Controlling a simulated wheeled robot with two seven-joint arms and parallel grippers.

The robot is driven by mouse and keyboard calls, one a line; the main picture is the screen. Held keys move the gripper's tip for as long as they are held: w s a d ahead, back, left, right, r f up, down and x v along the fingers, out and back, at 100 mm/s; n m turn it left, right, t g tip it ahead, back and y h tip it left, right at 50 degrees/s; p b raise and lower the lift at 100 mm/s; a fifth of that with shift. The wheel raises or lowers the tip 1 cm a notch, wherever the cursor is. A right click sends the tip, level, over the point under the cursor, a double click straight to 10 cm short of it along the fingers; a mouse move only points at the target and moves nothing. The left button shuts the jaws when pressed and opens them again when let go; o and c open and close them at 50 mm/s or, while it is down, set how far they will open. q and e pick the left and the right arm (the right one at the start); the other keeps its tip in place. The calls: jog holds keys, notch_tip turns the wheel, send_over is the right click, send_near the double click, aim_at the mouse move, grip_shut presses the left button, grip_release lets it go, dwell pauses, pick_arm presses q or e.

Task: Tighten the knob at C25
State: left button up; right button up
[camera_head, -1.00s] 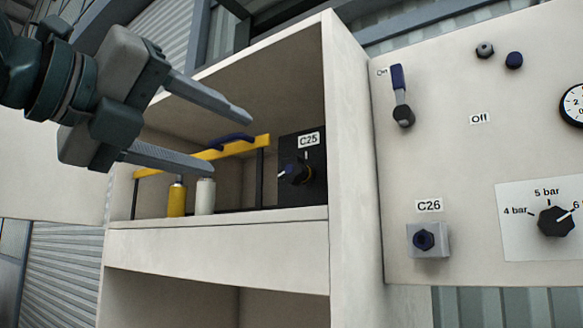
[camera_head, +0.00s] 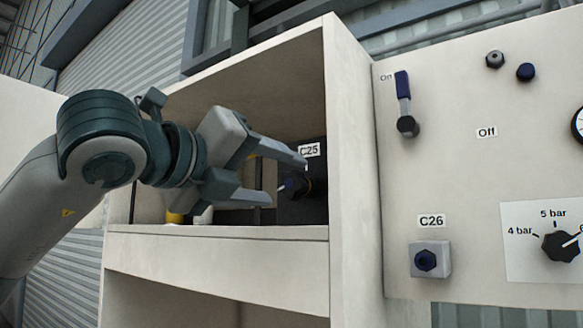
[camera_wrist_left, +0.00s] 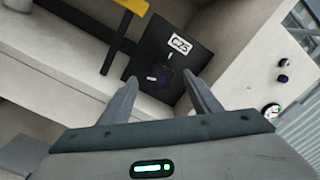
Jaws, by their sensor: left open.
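The C25 knob (camera_head: 297,187) is dark, with a white pointer mark, on a black panel (camera_head: 313,207) inside the shelf compartment. Its C25 label (camera_head: 309,150) sits above it. My left gripper (camera_head: 289,178) is open, its fingers reaching into the compartment toward the knob. In the left wrist view the knob (camera_wrist_left: 161,77) lies ahead of and between the two open fingers (camera_wrist_left: 160,88), and nothing is held. I cannot tell from these views whether a finger touches it. My right gripper is not in view.
The white shelf unit (camera_head: 215,247) has a side wall (camera_head: 352,170) right of the knob. A yellow bottle (camera_head: 174,217) and a white bottle (camera_head: 203,214) stand partly hidden behind my gripper.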

aim_at(287, 182)
pick_arm(q)
jog(key=shift+p+x, duration=0.95)
jog(key=shift+x, duration=1.55)
jog(key=c, duration=1.1)
jog(key=shift+o, duration=0.2)
